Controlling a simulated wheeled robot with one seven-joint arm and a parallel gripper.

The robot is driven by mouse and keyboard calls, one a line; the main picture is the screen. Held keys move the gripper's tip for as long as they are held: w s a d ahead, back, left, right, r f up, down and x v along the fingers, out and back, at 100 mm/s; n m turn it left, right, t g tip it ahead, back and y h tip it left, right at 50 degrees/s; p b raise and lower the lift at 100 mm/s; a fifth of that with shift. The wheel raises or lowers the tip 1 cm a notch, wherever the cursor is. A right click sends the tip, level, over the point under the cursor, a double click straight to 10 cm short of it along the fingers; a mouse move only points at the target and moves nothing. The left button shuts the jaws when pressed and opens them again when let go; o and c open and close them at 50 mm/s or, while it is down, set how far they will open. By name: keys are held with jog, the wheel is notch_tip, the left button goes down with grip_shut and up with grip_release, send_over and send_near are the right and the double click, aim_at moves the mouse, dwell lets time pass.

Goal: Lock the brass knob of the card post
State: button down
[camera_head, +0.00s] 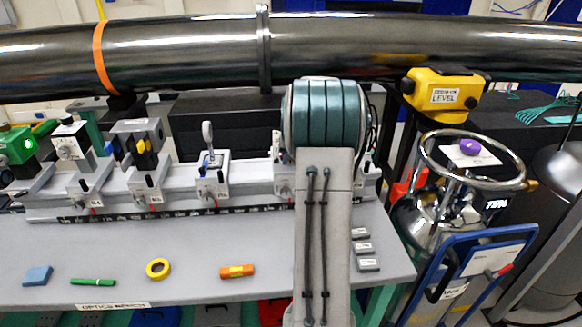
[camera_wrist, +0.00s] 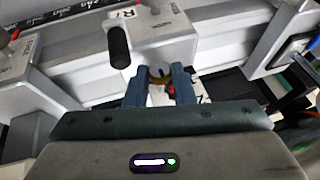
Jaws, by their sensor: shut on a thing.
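In the wrist view my gripper (camera_wrist: 162,76) has its two blue fingers closed around the small brass knob (camera_wrist: 159,80) on the front of a light grey carriage (camera_wrist: 163,40). Only a little of the knob shows between the fingers. A black lever handle (camera_wrist: 118,46) sticks out just left of the fingers. A small red mark shows beside the knob. In the head view my arm hides the gripper and this knob. I cannot make out the card itself in either view, nor which way the knob is turned.
Other carriages with mounts stand along the rail (camera_head: 250,190) to the left. The optics bench (camera_head: 190,240) holds a blue block, green pen, yellow ring and orange cylinder near its front. A large dark pipe (camera_head: 200,55) crosses behind. A gas cylinder (camera_head: 440,215) stands at right.

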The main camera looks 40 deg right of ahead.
jog(key=shift+d+t+y+b, duration=0.1)
jog(key=shift+t+y+b, duration=0.2)
jog(key=shift+y+b, duration=0.25)
jog(key=c, duration=1.5)
grip_release()
jog(key=shift+s, duration=0.1)
jog(key=a+b+v, duration=0.1)
jog(key=v, duration=1.2)
jog(key=shift+s+d+r, duration=0.15)
jog(key=shift+d+r, duration=0.2)
